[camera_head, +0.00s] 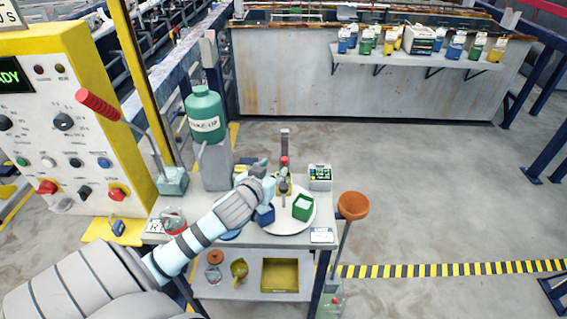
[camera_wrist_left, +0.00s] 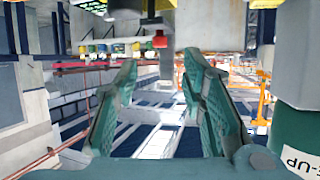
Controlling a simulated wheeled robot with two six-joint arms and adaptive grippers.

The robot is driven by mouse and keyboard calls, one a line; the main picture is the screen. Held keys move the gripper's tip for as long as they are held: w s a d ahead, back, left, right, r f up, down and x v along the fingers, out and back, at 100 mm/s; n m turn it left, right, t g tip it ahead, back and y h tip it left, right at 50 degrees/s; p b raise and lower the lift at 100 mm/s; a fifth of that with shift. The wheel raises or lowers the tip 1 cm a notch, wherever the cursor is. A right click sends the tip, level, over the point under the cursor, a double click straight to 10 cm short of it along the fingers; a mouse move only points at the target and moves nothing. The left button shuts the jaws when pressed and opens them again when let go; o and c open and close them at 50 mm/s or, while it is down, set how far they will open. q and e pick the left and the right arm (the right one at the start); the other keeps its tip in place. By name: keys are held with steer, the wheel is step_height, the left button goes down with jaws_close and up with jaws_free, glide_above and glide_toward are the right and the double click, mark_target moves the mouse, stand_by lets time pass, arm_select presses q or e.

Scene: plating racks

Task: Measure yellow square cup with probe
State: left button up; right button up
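My left gripper (camera_head: 284,184) reaches over the cart top from the left. In the left wrist view its two teal fingers (camera_wrist_left: 158,75) are spread apart with nothing between them. A green square cup (camera_head: 303,207) and a blue cup (camera_head: 265,215) are on a white round plate (camera_head: 290,227). I cannot clearly make out a yellow square cup on the plate; my gripper covers part of it. My right gripper is not in view.
A small meter with a display (camera_head: 320,174) stands at the cart's back right. A large green bottle (camera_head: 206,115) stands behind my arm. An orange bowl-shaped scoop (camera_head: 353,205) is at the cart's right edge. A wall shelf (camera_head: 430,60) holds several coloured cups.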

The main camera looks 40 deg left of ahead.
mark_target(283, 161)
arm_select(q)
steer(key=b+x, duration=0.1)
steer(key=x, duration=0.9)
steer(key=shift+f, duration=0.15)
steer(key=shift+s, duration=0.1)
steer(key=shift+c, duration=0.4)
jaws_close()
